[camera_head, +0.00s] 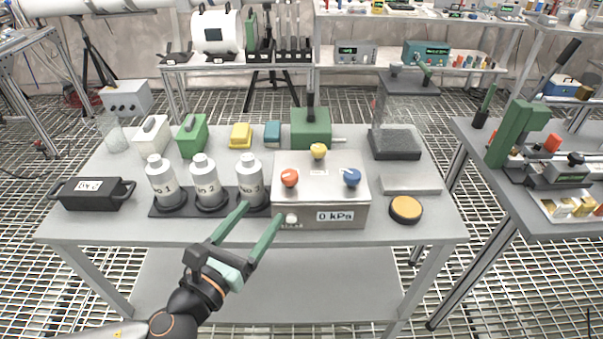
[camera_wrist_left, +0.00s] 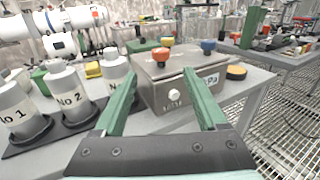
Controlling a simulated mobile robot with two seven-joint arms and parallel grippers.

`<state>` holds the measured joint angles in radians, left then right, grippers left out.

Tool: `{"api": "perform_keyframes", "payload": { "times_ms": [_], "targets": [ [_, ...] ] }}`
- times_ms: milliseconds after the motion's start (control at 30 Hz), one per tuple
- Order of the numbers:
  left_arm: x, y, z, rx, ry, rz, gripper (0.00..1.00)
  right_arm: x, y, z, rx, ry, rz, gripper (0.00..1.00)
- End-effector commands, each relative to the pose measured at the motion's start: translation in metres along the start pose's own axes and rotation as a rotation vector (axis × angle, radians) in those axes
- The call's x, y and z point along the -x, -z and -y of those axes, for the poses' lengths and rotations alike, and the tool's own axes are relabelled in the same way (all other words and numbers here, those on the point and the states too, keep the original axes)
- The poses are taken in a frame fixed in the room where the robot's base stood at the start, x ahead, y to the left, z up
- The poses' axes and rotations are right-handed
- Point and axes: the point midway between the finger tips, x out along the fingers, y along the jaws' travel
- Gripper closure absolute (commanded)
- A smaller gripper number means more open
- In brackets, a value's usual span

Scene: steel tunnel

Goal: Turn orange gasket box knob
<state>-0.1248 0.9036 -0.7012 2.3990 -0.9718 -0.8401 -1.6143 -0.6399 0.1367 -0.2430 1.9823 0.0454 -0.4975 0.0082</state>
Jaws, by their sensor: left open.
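The gasket box (camera_head: 345,190) is a grey metal box on the table, with a display reading 0 kPa on its front. On its top are an orange knob (camera_head: 289,177), a yellow knob (camera_head: 318,151) and a blue knob (camera_head: 352,177). A white button (camera_head: 291,219) is on its front. My left gripper (camera_head: 258,215) is open and empty in front of the box's left part, short of the orange knob. In the left wrist view the orange knob (camera_wrist_left: 160,56) shows beyond and between the green fingers (camera_wrist_left: 163,98). My right gripper is not in view.
Three white bottles, No 1 to No 3 (camera_head: 205,184), stand in a dark rack just left of the box. A round yellow-topped puck (camera_head: 406,209) lies to the right. A black case (camera_head: 91,193) sits at the table's left end. A green press (camera_head: 311,126) stands behind the box.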

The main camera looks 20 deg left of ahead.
Motion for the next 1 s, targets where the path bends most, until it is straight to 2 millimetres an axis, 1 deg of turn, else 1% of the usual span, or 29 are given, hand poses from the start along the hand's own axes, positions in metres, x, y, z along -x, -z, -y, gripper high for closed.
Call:
{"api": "perform_keyframes", "payload": {
  "times_ms": [133,233,433,700,833,1000],
  "targets": [
    [-0.005,-0.004,0.0,-0.039,0.001,0.015,0.26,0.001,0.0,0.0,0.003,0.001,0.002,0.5],
    [-0.016,-0.005,0.0,-0.035,0.0,0.015,0.26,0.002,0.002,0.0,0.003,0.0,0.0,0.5],
    [-0.05,-0.006,0.0,-0.032,0.001,0.016,0.26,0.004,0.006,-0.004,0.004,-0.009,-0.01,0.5],
    [-0.097,-0.005,0.0,-0.031,0.001,0.014,0.26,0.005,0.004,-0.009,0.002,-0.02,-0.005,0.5],
    [-0.113,-0.005,0.0,-0.031,0.001,0.012,0.26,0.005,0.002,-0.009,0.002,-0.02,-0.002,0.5],
    [-0.123,-0.004,0.0,-0.031,0.002,0.01,0.26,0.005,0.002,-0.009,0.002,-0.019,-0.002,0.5]
  ]
}}
